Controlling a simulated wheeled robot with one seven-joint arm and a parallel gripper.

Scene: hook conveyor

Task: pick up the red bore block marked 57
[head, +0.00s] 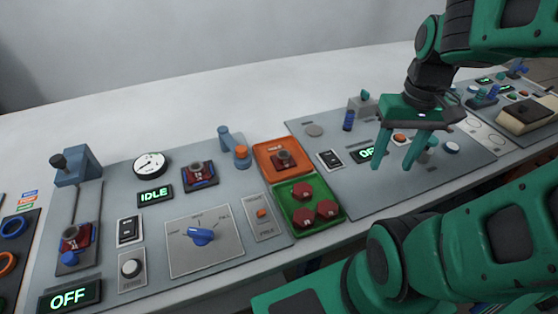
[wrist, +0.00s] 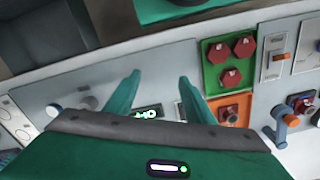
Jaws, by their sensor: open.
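Red bore blocks show in the head view: one (head: 76,238) on the slide at far left, one (head: 198,173) in a blue-edged holder, and one (head: 284,160) in the orange tray (head: 262,164). Their markings are too small to read, so I cannot tell which is 57. In the wrist view a block in the orange tray (wrist: 244,118) shows partly beside my jaw. My gripper (head: 392,167) is open and empty, above the right-hand panel, right of the trays. Its fingers also show in the wrist view (wrist: 159,78), with nothing between them.
The green tray (head: 338,218) holds several red hexagonal pieces (head: 303,191). A blue and orange post (head: 241,154) stands left of the orange tray. A blue knob (head: 201,236), a gauge (head: 149,164) and switches cover the left panel. A blue peg (head: 348,121) stands near my gripper.

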